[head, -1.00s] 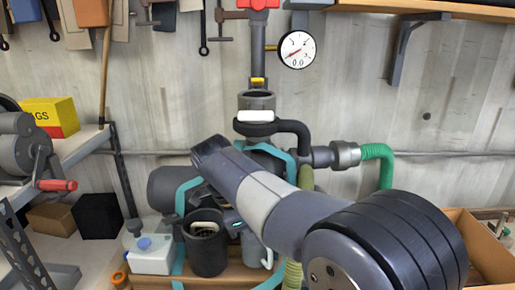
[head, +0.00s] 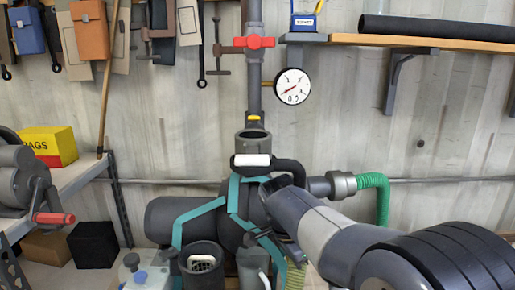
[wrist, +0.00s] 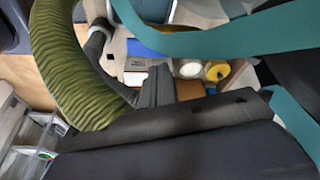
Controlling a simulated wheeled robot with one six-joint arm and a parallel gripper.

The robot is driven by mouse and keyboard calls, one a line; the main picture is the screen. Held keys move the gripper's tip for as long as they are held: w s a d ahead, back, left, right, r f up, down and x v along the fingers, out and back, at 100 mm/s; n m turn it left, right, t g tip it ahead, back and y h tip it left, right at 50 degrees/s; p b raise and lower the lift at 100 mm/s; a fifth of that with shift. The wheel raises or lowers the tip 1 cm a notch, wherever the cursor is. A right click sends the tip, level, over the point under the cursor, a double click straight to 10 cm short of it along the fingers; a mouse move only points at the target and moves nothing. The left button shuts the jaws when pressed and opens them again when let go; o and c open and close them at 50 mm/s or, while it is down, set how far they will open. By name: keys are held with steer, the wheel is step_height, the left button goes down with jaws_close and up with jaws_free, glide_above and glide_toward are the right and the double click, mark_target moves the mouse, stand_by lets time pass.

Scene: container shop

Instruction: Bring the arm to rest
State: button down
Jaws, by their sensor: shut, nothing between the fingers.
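My arm (head: 312,230) reaches in from the lower right of the head view, in front of the pump with teal straps (head: 205,215). My gripper is hard to make out in the head view, largely hidden by the arm. In the wrist view my gripper (wrist: 158,80) shows as two dark fingers close together, with nothing seen between them. An olive ribbed hose (wrist: 65,70) curves along the left of that view, and a teal strap (wrist: 210,45) crosses its upper right, both near the gripper.
A vertical pipe with a red valve (head: 254,42) and a gauge (head: 293,86) rises behind the arm. A green hose (head: 382,195) hangs to the right. A shelf with a winch (head: 25,180) stands at left.

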steer(key=w+d+f+n+t+y+p, duration=0.2)
steer(key=w+d+f+n+p, duration=0.1)
steer(key=n, duration=0.8)
steer(key=shift+w+d+n+t+p, duration=0.4)
steer(key=shift+w+d+p, duration=0.3)
steer(key=shift+w+d, duration=0.3)
steer(key=shift+s+d, duration=0.1)
steer(key=shift+s+f, duration=0.1)
steer(key=shift+s, duration=0.05)
